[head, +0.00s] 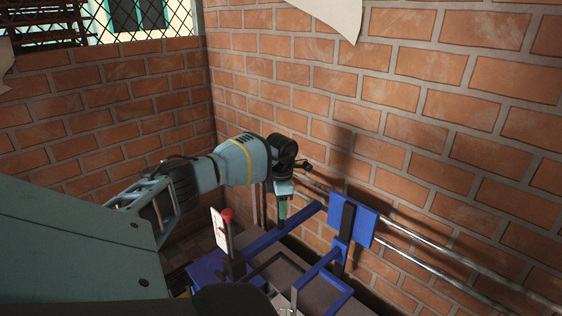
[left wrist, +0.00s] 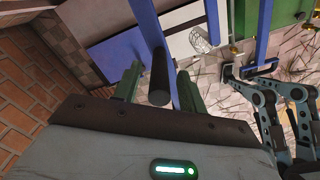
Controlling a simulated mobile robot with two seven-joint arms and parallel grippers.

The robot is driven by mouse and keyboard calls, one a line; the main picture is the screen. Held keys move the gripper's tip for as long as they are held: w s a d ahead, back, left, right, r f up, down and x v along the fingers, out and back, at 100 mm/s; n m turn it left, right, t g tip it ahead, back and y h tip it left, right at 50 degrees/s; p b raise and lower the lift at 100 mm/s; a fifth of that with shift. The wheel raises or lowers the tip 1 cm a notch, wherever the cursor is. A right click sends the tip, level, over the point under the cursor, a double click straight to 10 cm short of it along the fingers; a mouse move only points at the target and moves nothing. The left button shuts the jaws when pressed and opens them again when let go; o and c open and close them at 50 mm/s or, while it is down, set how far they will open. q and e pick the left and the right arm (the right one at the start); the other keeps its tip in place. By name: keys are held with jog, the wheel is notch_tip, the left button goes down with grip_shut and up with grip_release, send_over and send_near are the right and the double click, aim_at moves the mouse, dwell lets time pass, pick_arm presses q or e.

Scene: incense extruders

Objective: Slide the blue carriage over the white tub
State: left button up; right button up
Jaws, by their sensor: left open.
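The blue carriage (head: 352,221) sits on two metal rails along the brick wall in the head view, with blue bars reaching out from it. My left gripper (head: 283,212) points down at the far end of a blue bar. In the left wrist view its green fingers (left wrist: 158,88) are open, one on each side of a black cylindrical handle (left wrist: 160,72) on a blue bar. Whether they touch it I cannot tell. A white surface (left wrist: 184,45) lies beyond the handle; I cannot tell whether it is the white tub.
A red knob (head: 227,215) and a white card (head: 219,231) stand left of my left gripper, above a blue box (head: 208,270). The metal rails (head: 450,259) run on to the lower right. The brick wall (head: 410,100) stands close behind the carriage.

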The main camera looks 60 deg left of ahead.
pick_arm(q)
jog(key=shift+r, duration=0.1)
notch_tip(320, 180, up, 8)
jog(key=shift+f, duration=0.15)
jog(key=shift+s+d+f, duration=0.1)
jog(key=shift+f, duration=0.05)
dwell(0.7)
